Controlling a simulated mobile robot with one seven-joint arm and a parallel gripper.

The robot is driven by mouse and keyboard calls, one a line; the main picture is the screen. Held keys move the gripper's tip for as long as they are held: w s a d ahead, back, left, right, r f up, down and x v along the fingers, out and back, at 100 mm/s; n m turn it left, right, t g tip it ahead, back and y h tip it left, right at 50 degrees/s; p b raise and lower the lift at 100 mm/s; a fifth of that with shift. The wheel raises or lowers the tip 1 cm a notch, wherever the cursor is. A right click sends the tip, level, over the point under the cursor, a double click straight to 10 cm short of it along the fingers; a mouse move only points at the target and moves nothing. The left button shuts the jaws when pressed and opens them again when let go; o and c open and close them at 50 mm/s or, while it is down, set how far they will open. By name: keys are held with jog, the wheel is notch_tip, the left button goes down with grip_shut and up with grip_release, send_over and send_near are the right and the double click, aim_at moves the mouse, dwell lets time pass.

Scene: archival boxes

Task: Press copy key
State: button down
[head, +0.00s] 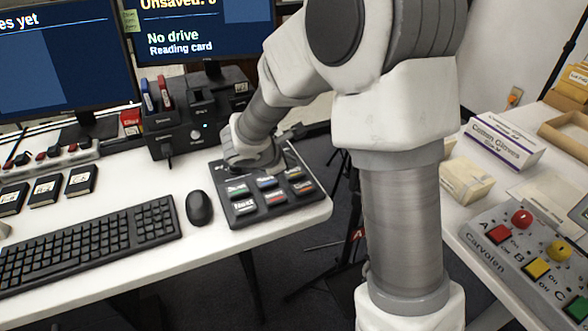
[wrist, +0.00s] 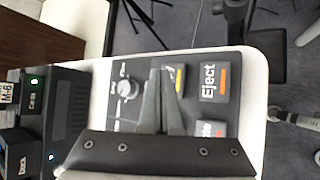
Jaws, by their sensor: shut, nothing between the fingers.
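A black keypad (head: 222,179) with several labelled, color-striped keys lies at the table's right end; it also shows in the wrist view (wrist: 144,62). My gripper (wrist: 160,72) is shut and empty, its fingertips over the keypad. The fingers partly cover a yellow-striped key (wrist: 180,80), so its label cannot be fully read. The Eject key (wrist: 214,76) is right beside it, and a red-striped key (wrist: 215,131) is partly hidden. I cannot tell whether the fingertips touch a key. In the head view, my wrist hides the fingers and the keypad's upper part.
A mouse (head: 199,208) and keyboard (head: 88,246) lie left of the keypad. A black dock with card slots (head: 180,125) stands behind. The right monitor (head: 190,28) reads "No drive" and "Reading card". A floor gap separates this table from the right one, which bears a button panel (head: 530,262).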

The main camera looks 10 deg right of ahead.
aim_at(291, 174)
jog(key=shift+r, duration=0.1)
notch_tip(291, 174, up, 5)
jog(key=p, duration=0.4)
dwell(0.8)
